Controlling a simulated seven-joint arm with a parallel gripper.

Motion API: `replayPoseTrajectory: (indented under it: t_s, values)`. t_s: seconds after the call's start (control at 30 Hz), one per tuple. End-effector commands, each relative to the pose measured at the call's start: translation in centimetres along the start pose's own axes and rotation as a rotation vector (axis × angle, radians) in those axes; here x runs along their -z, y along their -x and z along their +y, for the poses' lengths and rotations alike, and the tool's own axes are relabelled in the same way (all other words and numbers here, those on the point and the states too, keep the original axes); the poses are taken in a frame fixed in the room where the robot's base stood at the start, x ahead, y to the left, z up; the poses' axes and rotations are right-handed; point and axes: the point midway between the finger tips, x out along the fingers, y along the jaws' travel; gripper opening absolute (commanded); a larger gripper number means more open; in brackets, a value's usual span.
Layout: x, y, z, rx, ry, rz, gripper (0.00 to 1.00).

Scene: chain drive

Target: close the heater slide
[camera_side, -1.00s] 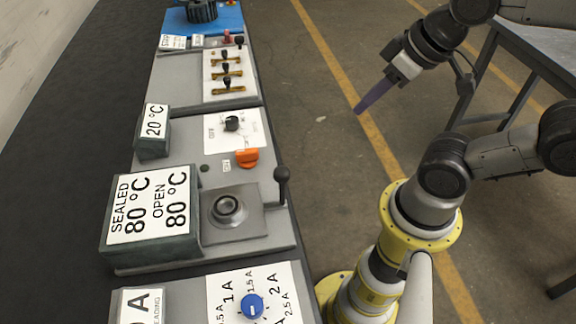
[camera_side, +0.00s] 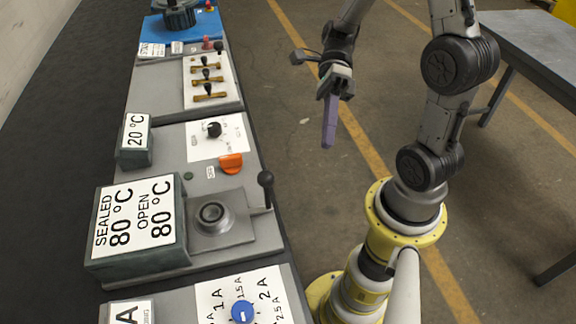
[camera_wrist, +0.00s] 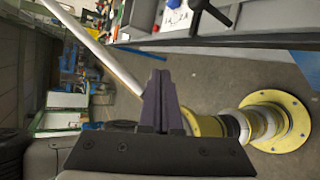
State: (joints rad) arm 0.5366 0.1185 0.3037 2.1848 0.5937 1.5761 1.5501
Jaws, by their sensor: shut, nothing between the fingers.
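The heater unit (camera_side: 205,262) is a grey box on the bench in the lower left of the side view. A flat grey slide plate (camera_side: 222,236) lies on its top next to a round metal fitting (camera_side: 212,214). A black ball-topped handle (camera_side: 266,180) stands upright at the plate's right edge. My gripper (camera_side: 328,143) is shut and empty, its purple fingers pointing down over the floor, right of the handle and apart from it. In the wrist view the closed fingers (camera_wrist: 160,78) show in the middle; I cannot make out the handle there.
A display box (camera_side: 138,225) reads sealed 80 °C, open 80 °C. An orange switch (camera_side: 231,163), a black knob (camera_side: 214,129) and a blue dial (camera_side: 242,312) sit nearby. Open floor lies between bench and arm. A grey table (camera_side: 530,50) stands at the right.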

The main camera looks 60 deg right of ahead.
Motion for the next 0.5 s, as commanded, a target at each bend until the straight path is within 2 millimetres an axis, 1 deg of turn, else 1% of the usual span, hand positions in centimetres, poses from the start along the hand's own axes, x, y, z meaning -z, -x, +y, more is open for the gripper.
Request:
replayPoseTrajectory:
  t_s: [0.03,0.1,0.17,0.3,0.4,0.5]
  values:
    - [0.1,0.6,-1.1,-0.07,-0.098,-0.072,0.0]
    - [0.2,1.4,-2.5,-0.156,-0.205,-0.163,0.0]
    - [0.5,1.9,-3.6,-0.218,-0.27,-0.233,0.0]
    - [1.8,2.7,-6.0,-0.315,-0.362,-0.357,0.0]
    - [2.7,2.9,-6.7,-0.358,-0.401,-0.407,0.0]
    - [3.0,3.1,-7.0,-0.367,-0.413,-0.435,0.0]
